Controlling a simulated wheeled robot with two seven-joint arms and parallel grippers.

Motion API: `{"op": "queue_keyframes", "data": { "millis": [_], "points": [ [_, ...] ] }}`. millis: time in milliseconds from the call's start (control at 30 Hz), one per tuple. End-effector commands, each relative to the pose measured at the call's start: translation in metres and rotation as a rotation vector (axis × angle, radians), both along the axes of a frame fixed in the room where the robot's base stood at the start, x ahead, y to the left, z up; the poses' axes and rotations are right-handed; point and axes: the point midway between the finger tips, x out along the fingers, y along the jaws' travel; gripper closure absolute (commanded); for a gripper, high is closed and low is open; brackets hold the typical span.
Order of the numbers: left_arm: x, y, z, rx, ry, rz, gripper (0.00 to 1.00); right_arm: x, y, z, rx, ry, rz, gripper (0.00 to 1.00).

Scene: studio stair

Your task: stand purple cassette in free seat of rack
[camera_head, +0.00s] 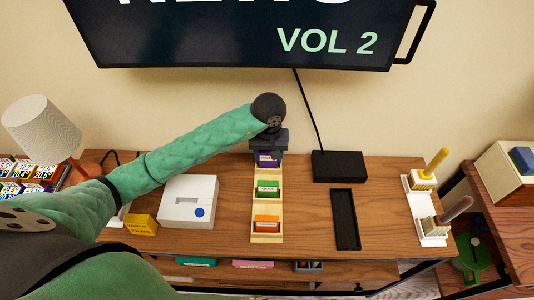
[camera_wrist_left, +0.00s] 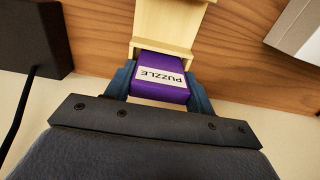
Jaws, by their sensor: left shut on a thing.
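The purple cassette (camera_head: 268,159), with a white label reading PUZZLE, is between the fingers of my left gripper (camera_head: 268,152). In the left wrist view the purple cassette (camera_wrist_left: 161,77) sits between both blue fingers of the left gripper (camera_wrist_left: 160,84), at the end of the rack. The pale wooden rack (camera_head: 267,211) stands on the brown cabinet top. It holds a green cassette (camera_head: 267,189) in the middle and an orange cassette (camera_head: 267,222) at the near end. The purple cassette is at the far end; I cannot tell whether it touches the seat floor. My right gripper is not in view.
A white box with a blue button (camera_head: 188,202) and a yellow box (camera_head: 142,225) stand left of the rack. A black box (camera_head: 339,165) and an empty black tray (camera_head: 345,219) lie to the right. White stands with handled tools (camera_head: 428,206) are farther right.

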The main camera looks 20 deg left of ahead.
Motion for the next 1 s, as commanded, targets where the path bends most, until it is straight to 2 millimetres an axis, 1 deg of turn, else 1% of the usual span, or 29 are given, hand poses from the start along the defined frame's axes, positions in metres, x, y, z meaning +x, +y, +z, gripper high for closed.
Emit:
{"op": "queue_keyframes", "data": {
  "millis": [167, 367, 400, 467, 500, 1000],
  "points": [
    [0.000, 0.000, -0.001, 0.000, 0.000, 0.000, 0.69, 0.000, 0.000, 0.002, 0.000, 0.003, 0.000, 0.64],
    [0.000, 0.000, -0.002, 0.000, 0.000, 0.000, 0.69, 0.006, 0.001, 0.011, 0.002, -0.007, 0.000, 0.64],
    [0.000, 0.000, -0.002, 0.000, 0.000, 0.000, 0.40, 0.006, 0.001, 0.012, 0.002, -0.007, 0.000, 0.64],
    [0.000, 0.000, -0.002, 0.000, 0.000, 0.000, 0.28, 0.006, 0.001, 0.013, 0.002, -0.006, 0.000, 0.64],
    [0.000, 0.000, -0.002, 0.000, 0.000, 0.000, 0.24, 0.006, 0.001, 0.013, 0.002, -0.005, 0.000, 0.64],
    [0.000, 0.000, 0.001, 0.000, 0.000, 0.000, 0.24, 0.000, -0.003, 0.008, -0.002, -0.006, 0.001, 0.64]
  ]
}}
